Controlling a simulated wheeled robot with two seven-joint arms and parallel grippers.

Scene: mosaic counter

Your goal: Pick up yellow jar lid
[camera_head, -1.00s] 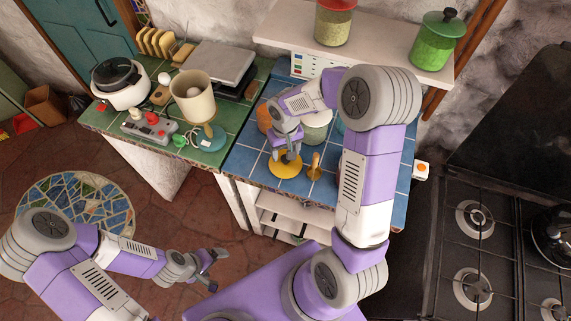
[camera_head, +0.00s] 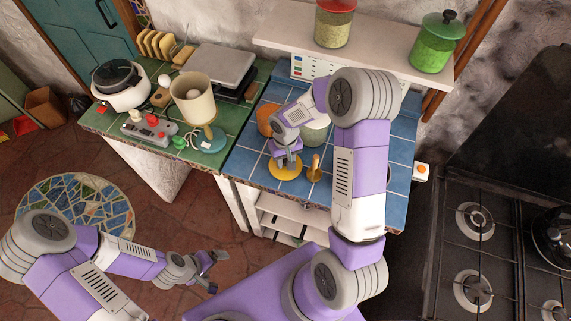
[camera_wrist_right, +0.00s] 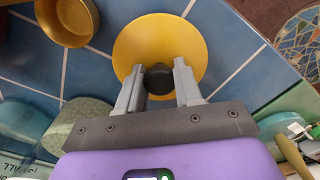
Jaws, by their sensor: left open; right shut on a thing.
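The yellow jar lid (camera_head: 284,172) is a round disc at the front of the blue tiled counter, and it also shows in the right wrist view (camera_wrist_right: 190,40). It has a dark round knob (camera_wrist_right: 158,79). My right gripper (camera_head: 286,161) is above the lid. In the right wrist view its fingers (camera_wrist_right: 159,80) are shut on the knob, one on each side. I cannot tell whether the lid touches the tiles. My left gripper (camera_head: 216,268) is open and empty, low over the floor at the left, away from the counter.
A brass mortar (camera_head: 314,174) stands close to the right of the lid, and its bowl shows in the wrist view (camera_wrist_right: 68,22). An orange lidded item (camera_head: 266,120) and a pale jar (camera_head: 315,133) stand behind. A lamp (camera_head: 205,135) is on the green counter at left.

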